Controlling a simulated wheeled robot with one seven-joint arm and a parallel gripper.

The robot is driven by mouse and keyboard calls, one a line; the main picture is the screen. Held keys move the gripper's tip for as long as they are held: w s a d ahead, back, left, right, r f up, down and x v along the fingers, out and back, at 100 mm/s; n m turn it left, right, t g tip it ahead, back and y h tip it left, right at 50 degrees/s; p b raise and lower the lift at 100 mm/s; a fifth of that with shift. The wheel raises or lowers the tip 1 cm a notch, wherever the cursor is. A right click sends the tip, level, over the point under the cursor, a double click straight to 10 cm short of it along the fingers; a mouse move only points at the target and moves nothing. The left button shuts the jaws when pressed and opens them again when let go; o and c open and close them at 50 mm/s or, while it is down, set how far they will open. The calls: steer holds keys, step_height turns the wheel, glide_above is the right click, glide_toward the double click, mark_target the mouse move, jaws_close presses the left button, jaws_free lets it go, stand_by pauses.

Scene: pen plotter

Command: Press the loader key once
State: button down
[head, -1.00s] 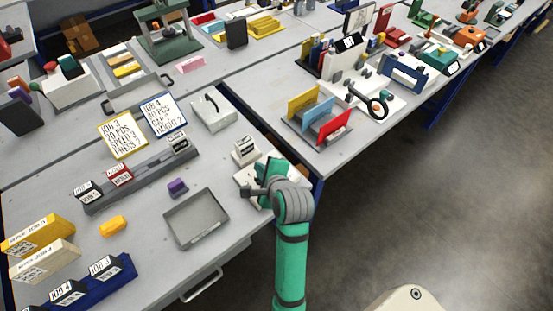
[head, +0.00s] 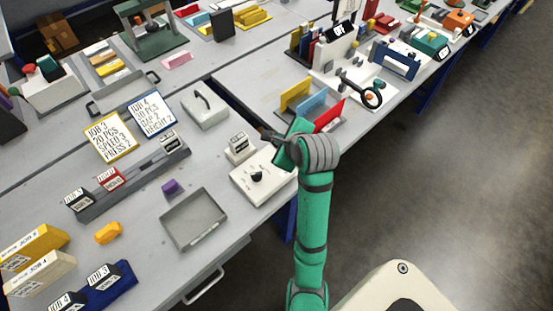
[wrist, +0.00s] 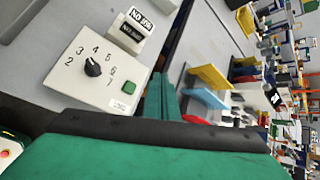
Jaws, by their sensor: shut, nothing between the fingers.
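A small label (wrist: 119,105) sits beside the key, too blurred to read surely. In the head view the panel (head: 248,186) lies near the table's front edge, its dial (head: 256,176) visible; my arm covers its right part and I cannot make out the key. My gripper (wrist: 164,78) is shut and empty, to the right of the key in the wrist view and apart from it. It also shows in the head view (head: 268,138).
A small white display block (head: 239,148) stands behind the panel. A grey tray (head: 195,218) lies to its left. Yellow, blue and red upright plates (head: 312,107) stand on the neighbouring table, close behind my gripper. Floor (head: 440,180) is open on the right.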

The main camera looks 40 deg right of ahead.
steer(key=shift+f, duration=4.1)
steer(key=shift+w, duration=0.15)
steer(key=shift+s, duration=0.2)
steer(key=shift+f, duration=0.45)
steer(key=shift+f, duration=0.5)
steer(key=shift+r, duration=0.95)
